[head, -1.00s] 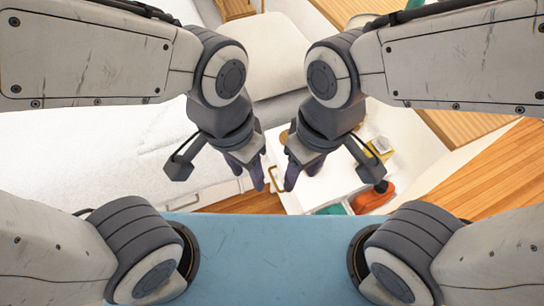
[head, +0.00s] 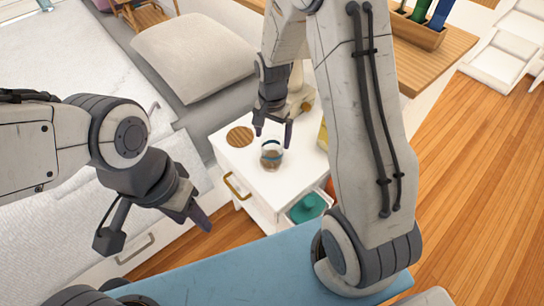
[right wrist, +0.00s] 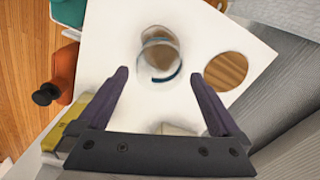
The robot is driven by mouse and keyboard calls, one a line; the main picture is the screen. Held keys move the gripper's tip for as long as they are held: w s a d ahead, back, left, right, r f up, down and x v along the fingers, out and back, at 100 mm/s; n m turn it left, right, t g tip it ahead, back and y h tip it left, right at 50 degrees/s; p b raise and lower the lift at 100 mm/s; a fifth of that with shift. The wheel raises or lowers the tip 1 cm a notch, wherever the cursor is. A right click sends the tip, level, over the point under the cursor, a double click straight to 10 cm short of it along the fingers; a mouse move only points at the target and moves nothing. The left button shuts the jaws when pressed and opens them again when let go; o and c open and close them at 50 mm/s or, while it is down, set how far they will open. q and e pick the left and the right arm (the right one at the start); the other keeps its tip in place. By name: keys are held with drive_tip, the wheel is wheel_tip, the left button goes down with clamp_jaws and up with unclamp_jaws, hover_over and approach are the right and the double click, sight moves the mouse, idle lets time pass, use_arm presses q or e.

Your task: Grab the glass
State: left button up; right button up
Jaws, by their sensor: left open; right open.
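The glass (head: 271,154) is a small clear tumbler with a dark blue band, standing on the white nightstand (head: 290,182). It also shows in the right wrist view (right wrist: 161,55), ahead of and between the fingers. My right gripper (head: 273,134) is open and empty, just behind and above the glass in the head view; its fingers (right wrist: 160,80) point toward the glass with a gap left. My left gripper (head: 205,222) hangs at the left, in front of the bed, well away from the glass. Its fingers overlap, and nothing shows in it.
A round wooden coaster (head: 240,136) lies beside the glass, also in the right wrist view (right wrist: 226,71). A yellow item (right wrist: 62,134) and an orange thing with a black knob (right wrist: 57,90) are near the nightstand's edge. The open drawer holds a teal item (head: 309,207).

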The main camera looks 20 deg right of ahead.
wheel_tip(320, 180, down, 8)
drive_tip(key=shift+s+b, duration=0.1)
drive_tip(key=shift+b, duration=0.5)
drive_tip(key=c, duration=1.4)
drive_tip(key=shift+o, duration=0.2)
drive_tip(key=shift+r, duration=0.15)
